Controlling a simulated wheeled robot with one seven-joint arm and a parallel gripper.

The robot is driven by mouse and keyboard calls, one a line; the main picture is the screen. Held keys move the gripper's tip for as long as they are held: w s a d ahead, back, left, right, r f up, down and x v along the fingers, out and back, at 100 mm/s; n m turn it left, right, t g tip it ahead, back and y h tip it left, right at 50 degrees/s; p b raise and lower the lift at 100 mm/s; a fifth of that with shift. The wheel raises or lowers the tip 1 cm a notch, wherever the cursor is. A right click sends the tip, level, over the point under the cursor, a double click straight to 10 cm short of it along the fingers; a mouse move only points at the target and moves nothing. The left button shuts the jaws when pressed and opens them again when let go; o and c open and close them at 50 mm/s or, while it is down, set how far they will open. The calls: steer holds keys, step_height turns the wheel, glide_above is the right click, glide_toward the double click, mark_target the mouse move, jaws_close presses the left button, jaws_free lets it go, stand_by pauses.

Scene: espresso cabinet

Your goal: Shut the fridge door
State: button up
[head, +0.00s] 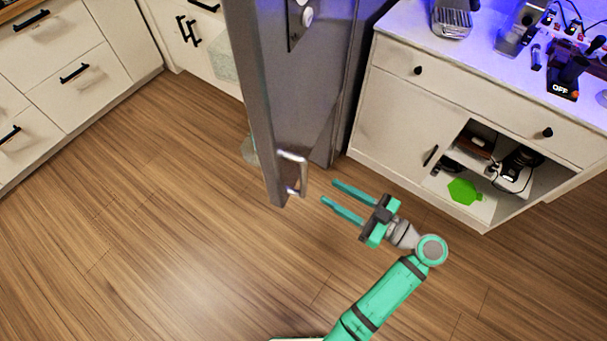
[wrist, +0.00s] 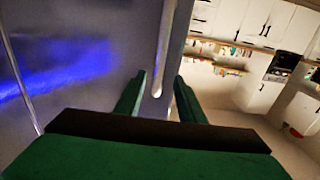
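The grey fridge door (head: 257,105) stands open in the head view, its edge pointing out over the floor. A silver bar handle (head: 302,175) is mounted near its outer edge. My gripper (head: 331,192) is open, just right of the handle, with its fingers pointing towards it. In the wrist view the handle (wrist: 166,50) lines up between the open fingers (wrist: 160,82), with the grey door (wrist: 85,60) behind. I see no contact with the handle; the exact gap is hard to tell. The fridge interior is mostly hidden.
A white cabinet (head: 395,115) with coffee gear on top stands right of the fridge; its lower compartment is open. White drawers (head: 75,70) stand at the left. A translucent object (head: 250,148) sits partly behind the door. The wooden floor (head: 150,240) is clear at front left.

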mark_target(303, 176)
steer(key=x, duration=1)
steer(key=shift+w+a, duration=0.2)
steer(key=shift+w, duration=0.05)
jaws_close()
